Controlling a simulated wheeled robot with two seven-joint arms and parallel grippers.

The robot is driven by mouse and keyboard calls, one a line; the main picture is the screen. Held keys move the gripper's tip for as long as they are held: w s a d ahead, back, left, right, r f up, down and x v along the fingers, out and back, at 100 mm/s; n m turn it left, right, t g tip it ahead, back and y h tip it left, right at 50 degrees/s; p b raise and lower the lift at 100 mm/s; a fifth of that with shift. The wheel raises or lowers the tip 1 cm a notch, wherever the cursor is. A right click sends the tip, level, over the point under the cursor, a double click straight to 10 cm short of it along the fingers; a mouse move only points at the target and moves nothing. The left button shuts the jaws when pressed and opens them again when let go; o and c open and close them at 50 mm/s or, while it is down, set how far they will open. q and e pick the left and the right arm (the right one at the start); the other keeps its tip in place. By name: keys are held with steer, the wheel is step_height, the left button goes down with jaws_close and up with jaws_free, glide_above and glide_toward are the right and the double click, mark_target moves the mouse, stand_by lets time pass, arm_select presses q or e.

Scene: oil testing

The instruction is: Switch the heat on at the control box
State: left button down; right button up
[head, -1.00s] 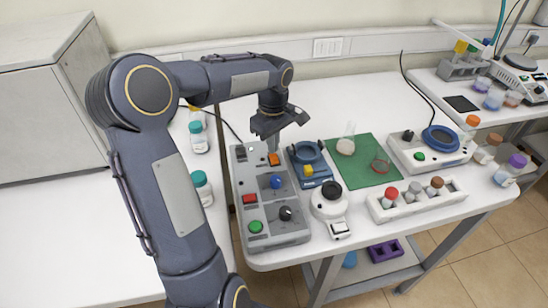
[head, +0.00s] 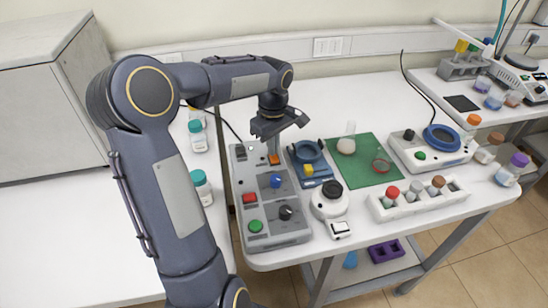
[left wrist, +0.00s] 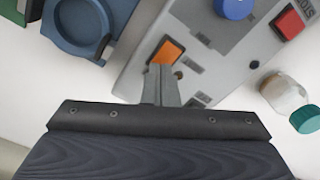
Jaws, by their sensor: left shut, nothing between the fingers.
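The grey control box (head: 262,228) stands at the left end of the white table in the head view. It carries an orange rocker switch (head: 274,159), a blue knob (head: 276,181), a black knob (head: 285,213), a red button (head: 249,198) and a green button (head: 255,226). My left gripper (head: 273,146) is shut and empty, pointing down over the far end of the box. In the left wrist view its closed fingertips (left wrist: 160,70) lie right beside the orange switch (left wrist: 168,50); I cannot tell whether they touch it. My right gripper is out of view.
A blue device (head: 309,160) and a round black-and-white device (head: 330,202) stand close right of the box. A green mat (head: 365,178) with a flask (head: 347,143) lies beyond. Bottles with teal caps (head: 203,186) stand left of the box.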

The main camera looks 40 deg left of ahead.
arm_select(q)
steer(key=shift+f+b, duration=0.3)
steer(key=shift+f, duration=0.15)
steer(key=shift+r, duration=0.15)
steer(key=shift+r+p, duration=2.8)
steer(key=shift+r, duration=0.6)
